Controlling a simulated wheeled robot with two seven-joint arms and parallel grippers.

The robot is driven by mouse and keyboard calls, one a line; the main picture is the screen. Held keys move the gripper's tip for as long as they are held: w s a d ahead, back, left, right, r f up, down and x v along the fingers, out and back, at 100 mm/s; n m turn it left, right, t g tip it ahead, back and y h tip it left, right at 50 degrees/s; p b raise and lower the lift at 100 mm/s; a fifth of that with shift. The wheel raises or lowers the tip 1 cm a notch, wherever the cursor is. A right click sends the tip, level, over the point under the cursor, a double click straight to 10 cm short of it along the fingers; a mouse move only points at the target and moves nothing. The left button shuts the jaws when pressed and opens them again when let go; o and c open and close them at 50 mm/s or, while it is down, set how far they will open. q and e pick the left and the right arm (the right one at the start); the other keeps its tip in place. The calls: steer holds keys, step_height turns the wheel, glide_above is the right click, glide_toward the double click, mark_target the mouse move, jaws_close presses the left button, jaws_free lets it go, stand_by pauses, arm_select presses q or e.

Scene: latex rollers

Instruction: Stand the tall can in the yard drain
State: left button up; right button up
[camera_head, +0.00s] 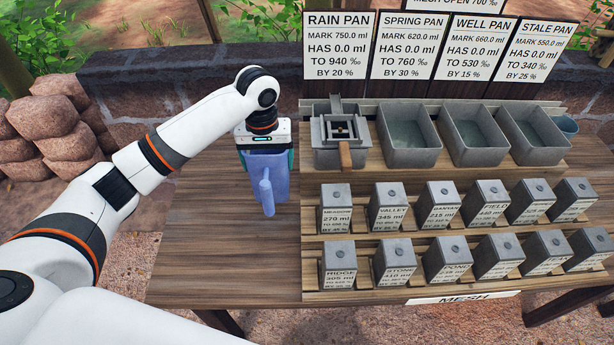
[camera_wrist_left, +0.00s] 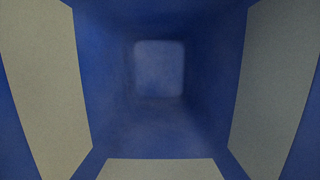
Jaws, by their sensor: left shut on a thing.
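My left gripper (camera_head: 264,145) points down over the left part of the wooden table and is shut on a translucent blue vessel (camera_head: 280,181) with a handle-like part at its front. In the left wrist view, the blue inside of the vessel (camera_wrist_left: 158,68) fills the picture, narrowing to a paler square, with pale panels at the sides and bottom. Several grey lidded cans with labels, one of them a front-row can (camera_head: 338,262), stand in two rows at the right. I cannot tell which is the tall can. I cannot make out a yard drain. My right gripper is out of view.
Grey open pans, such as the second one (camera_head: 409,138), stand on the back shelf. A grey fixture (camera_head: 330,156) with a brown handle is at that shelf's left end. Sign boards (camera_head: 338,45) rise behind. The table (camera_head: 215,240) is bare at front left.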

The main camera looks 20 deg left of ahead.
mark_target(271, 177)
arm_select(q)
step_height(271, 177, down, 3)
steer(key=shift+f+p, duration=0.1)
steer(key=shift+p, duration=0.25)
steer(key=f, duration=0.3)
steer(key=shift+w+f, duration=0.1)
steer(key=shift+w, duration=0.15)
step_height(271, 177, down, 3)
steer(key=shift+s+f+p, duration=0.1)
steer(key=shift+p, duration=0.4)
steer(key=shift+f, duration=0.2)
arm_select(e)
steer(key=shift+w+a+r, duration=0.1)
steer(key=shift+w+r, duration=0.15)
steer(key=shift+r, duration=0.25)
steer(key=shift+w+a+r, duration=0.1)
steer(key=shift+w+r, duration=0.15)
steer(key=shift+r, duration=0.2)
arm_select(q)
steer(key=o, duration=0.9)
steer(key=shift+f, duration=0.1)
steer(key=shift+o, duration=1.4)
